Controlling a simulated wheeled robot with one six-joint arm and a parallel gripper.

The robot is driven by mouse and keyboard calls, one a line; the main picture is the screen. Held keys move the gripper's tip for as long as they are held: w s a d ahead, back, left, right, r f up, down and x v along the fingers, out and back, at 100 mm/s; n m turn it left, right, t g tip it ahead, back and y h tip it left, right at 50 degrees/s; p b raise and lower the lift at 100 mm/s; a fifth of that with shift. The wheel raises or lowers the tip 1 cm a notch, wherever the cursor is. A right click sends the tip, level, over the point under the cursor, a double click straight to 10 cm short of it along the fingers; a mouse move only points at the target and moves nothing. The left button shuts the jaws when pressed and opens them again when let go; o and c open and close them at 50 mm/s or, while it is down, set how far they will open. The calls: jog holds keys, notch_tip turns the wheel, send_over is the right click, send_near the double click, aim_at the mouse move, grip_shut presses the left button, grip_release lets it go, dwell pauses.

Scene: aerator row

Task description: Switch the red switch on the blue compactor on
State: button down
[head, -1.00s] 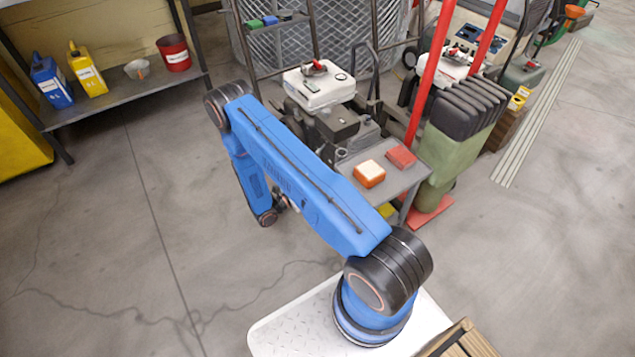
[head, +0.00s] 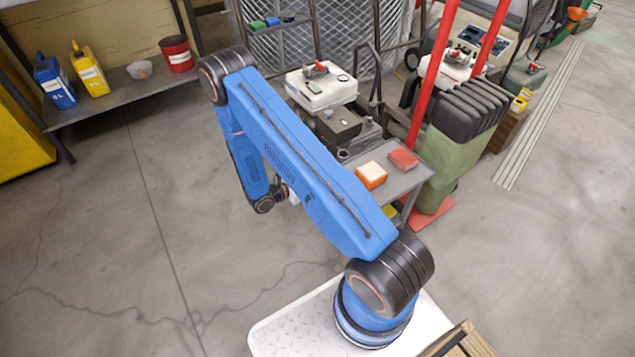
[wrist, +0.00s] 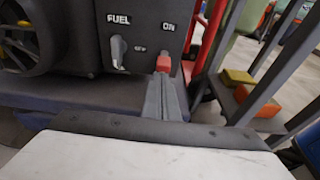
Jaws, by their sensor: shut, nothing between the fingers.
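In the wrist view, a dark panel (wrist: 140,30) on the machine carries the words FUEL and ON and a smaller label that looks like OFF. The red switch (wrist: 163,63) sits below the word ON. A grey lever (wrist: 118,52) is left of it, under FUEL. My gripper (wrist: 164,80) is shut and empty, its grey fingertips just below the red switch in the picture. I cannot tell whether they touch it, nor which way the switch is set. In the head view my arm hides most of the gripper and the panel.
A grey cart (head: 405,180) with an orange box (head: 371,175) and a red box (head: 403,159) stands right of the arm. A machine with a white top (head: 322,90) stands behind. A shelf (head: 120,97) with bottles is at left. The floor at left is clear.

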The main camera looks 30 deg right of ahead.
notch_tip(320, 180, up, 2)
jog(key=y, duration=0.3)
jog(key=shift+a+r+y, duration=0.15)
jog(key=shift+r+y, duration=0.1)
jog(key=shift+y, duration=0.05)
jog(key=shift+r, duration=0.2)
jog(key=shift+r, duration=0.6)
jog(key=a+r, duration=0.6)
jog(key=r, duration=0.1)
jog(key=shift+a+r, duration=0.15)
jog(key=shift+a, duration=0.25)
jog(key=shift+s, duration=0.1)
